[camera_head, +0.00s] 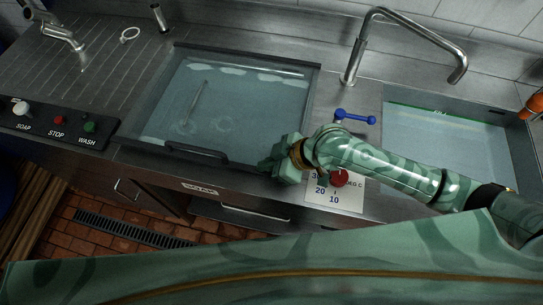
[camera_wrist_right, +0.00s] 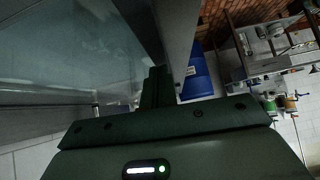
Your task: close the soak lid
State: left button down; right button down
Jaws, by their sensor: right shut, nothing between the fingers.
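The soak lid (camera_head: 160,110) is a clear panel with a dark frame over the soak basin, left of centre in the head view. Its dark bar handle (camera_head: 190,151) runs along the front edge. The lid looks low over the basin; I cannot tell whether it lies fully flat. Water, white patches and ring shapes show through it. My right gripper (camera_head: 279,164) is at the lid's front right corner, right of the handle. In the right wrist view its fingers (camera_wrist_right: 158,88) are shut and empty, close to a metal edge; contact is unclear. My left gripper is out of view.
A blue-handled valve (camera_head: 355,116) and a red knob (camera_head: 339,177) flank my right forearm. A tall faucet (camera_head: 402,22) and a second water-filled basin (camera_head: 415,140) are at the right. A control panel (camera_head: 58,127) sits at the left. A blue barrel (camera_wrist_right: 199,78) shows in the wrist view.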

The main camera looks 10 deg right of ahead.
jog(key=shift+f, duration=0.35)
